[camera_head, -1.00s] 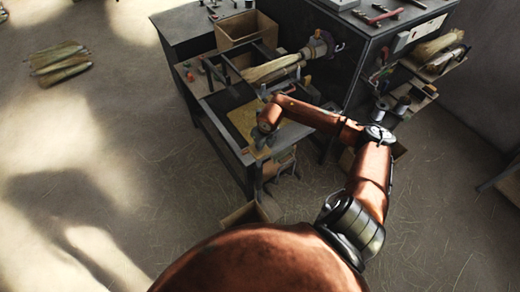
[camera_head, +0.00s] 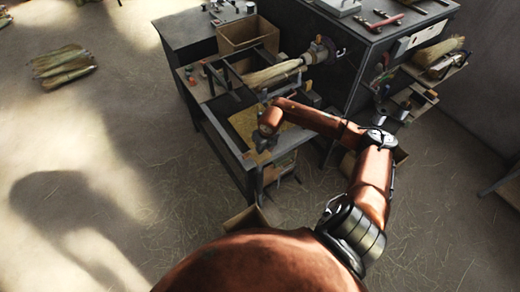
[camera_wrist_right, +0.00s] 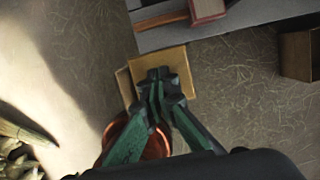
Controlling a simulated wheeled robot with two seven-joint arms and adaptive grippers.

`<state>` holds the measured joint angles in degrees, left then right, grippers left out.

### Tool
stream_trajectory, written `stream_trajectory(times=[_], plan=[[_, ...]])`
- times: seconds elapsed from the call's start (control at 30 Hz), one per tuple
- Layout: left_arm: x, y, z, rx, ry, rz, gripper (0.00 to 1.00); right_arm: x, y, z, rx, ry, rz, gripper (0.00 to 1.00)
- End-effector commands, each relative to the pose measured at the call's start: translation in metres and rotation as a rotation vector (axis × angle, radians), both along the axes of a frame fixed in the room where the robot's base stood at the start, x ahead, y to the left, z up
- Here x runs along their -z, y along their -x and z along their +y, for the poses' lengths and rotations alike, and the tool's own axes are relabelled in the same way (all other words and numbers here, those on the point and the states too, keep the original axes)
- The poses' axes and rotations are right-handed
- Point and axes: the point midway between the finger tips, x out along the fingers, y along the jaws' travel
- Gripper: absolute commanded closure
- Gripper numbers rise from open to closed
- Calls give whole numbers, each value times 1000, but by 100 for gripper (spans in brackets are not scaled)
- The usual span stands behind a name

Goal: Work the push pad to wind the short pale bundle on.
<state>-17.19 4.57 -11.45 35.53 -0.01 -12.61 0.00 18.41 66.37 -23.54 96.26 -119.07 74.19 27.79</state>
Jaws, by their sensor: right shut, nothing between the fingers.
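The short pale bundle (camera_head: 274,75) lies along the winding machine on the bench, its right end at the round holder (camera_head: 318,50). My right arm reaches over from the right, and my right gripper (camera_head: 263,143) points down at the bench's front edge. My left gripper is out of view.
A cardboard box (camera_head: 236,33) stands at the back of the bench (camera_head: 222,133). A dark cabinet (camera_head: 355,45) with tools on top adjoins it on the right. Several straw bundles (camera_head: 62,66) lie on the floor at left. The floor at front left is clear.

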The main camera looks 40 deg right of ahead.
Motion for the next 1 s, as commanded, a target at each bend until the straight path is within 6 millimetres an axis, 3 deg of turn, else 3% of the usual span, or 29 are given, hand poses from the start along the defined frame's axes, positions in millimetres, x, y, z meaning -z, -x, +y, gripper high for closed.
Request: stream_trajectory(times=[0.1,0.33,1.0], plan=[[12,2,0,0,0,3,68,16,0,0,0,0,2,100],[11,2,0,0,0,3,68,15,0,0,0,0,1,100],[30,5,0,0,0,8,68,43,2,0,0,0,6,100]])
